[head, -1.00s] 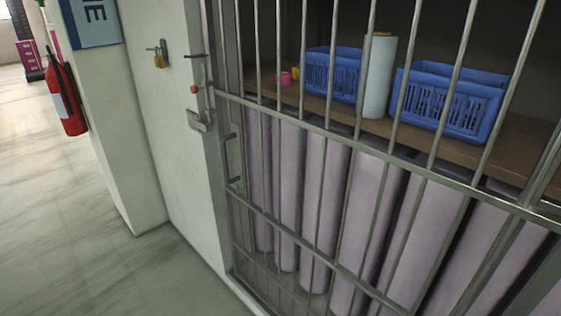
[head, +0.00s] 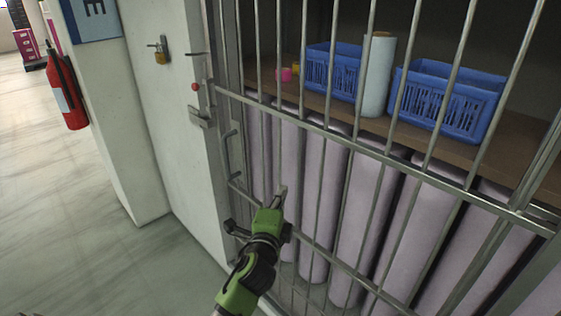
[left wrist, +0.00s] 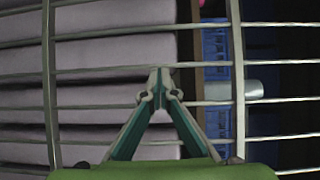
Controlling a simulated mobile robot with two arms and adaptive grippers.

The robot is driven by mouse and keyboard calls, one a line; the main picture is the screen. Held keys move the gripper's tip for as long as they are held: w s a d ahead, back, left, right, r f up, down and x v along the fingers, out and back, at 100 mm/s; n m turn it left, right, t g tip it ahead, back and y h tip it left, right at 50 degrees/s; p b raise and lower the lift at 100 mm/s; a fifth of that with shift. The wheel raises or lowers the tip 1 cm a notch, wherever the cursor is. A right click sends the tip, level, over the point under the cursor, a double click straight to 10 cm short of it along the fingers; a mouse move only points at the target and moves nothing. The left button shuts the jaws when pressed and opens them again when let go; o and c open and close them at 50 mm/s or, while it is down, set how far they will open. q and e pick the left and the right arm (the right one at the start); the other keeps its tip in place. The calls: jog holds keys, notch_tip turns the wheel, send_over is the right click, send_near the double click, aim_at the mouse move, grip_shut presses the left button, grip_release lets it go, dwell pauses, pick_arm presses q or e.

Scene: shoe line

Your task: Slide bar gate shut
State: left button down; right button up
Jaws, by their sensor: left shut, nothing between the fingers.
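The bar gate (head: 330,130) is a grey metal grid of upright bars and cross rails in front of a storage bay. Its left edge is close beside the white wall post, where a small pull handle (head: 231,150) shows. I cannot tell whether any gap is left there. My left gripper (head: 283,190) is in front of the bars, low and right of the handle, with its fingers shut and empty. In the left wrist view the closed fingertips (left wrist: 160,74) point at the bars, which run sideways there. Contact with a bar cannot be told. My right gripper is not in view.
A latch plate (head: 200,116) and red knob (head: 195,87) are on the post, with a padlock (head: 161,57) on the wall. Behind the bars are blue baskets (head: 440,103), a white roll (head: 378,75) and mauve rolls (head: 325,200). Open floor lies left.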

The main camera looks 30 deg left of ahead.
pick_arm(q)
jog(key=w+a+p, duration=0.1)
jog(key=w+a, duration=0.2)
jog(key=w, duration=0.2)
jog(key=w+a+r+p, duration=0.1)
jog(key=w+a, duration=0.2)
jog(key=w, duration=0.3)
jog(key=shift+w+a, duration=0.25)
jog(key=shift+a, duration=0.05)
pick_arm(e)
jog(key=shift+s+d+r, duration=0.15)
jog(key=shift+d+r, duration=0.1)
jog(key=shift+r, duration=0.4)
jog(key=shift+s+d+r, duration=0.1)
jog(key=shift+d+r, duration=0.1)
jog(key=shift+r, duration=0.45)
pick_arm(q)
jog(key=a, duration=0.2)
jog(key=w+a, duration=0.1)
jog(key=a, duration=0.1)
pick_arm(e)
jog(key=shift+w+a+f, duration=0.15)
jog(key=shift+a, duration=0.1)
pick_arm(q)
jog(key=shift+d, duration=0.15)
